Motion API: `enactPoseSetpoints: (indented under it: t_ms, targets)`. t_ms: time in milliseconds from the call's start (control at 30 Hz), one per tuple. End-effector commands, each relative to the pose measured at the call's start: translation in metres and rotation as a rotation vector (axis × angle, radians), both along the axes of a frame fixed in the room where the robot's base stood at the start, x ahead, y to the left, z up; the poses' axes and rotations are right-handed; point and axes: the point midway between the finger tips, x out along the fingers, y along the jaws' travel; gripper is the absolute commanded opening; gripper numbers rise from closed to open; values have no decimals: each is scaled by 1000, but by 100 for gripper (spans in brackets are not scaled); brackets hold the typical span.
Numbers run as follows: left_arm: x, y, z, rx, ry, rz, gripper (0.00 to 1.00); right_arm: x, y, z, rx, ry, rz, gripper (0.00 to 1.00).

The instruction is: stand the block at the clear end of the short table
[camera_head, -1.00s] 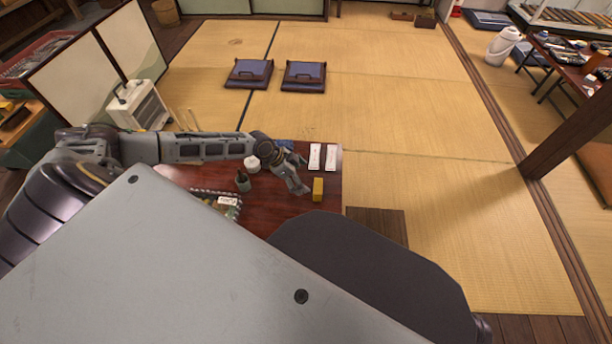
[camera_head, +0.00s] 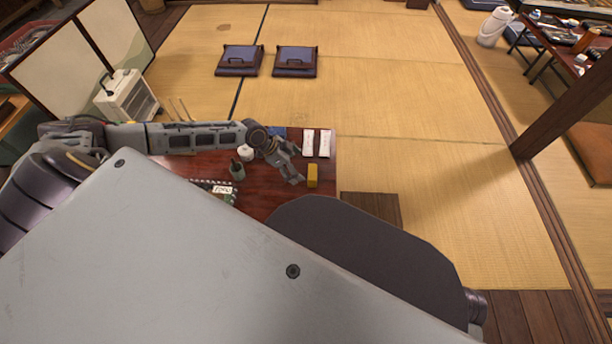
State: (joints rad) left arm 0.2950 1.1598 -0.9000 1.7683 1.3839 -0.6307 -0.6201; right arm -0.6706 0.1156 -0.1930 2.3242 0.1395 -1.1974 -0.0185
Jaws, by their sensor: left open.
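The yellow block (camera_head: 312,177) stands upright near the right end of the short dark-red table (camera_head: 272,188). My left gripper (camera_head: 297,164) is open and reaches in from the left over the table. Its fingers are just left of the block, with nothing between them. I cannot tell whether a fingertip touches the block; a small gap seems to show. My right gripper is not in view. My own body hides the near part of the table.
Two white packets (camera_head: 317,143) lie behind the block. A white cup (camera_head: 246,153), a green-grey pot (camera_head: 237,171) and a patterned tray with a white label (camera_head: 222,189) are further left. Two floor cushions (camera_head: 296,61) lie beyond; tatami (camera_head: 430,180) is clear on the right.

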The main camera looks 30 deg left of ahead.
Motion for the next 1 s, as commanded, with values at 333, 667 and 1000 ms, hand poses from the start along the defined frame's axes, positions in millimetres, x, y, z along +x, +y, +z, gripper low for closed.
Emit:
enactPoseSetpoints:
  t_ms: [333,667,1000]
  targets:
    - [-45,-103,-14,-73,40,-75,97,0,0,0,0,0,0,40]
    - [-85,-184,-8,-134,57,-73,97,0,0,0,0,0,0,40]
    - [-110,-230,10,-174,66,29,97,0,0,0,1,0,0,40]
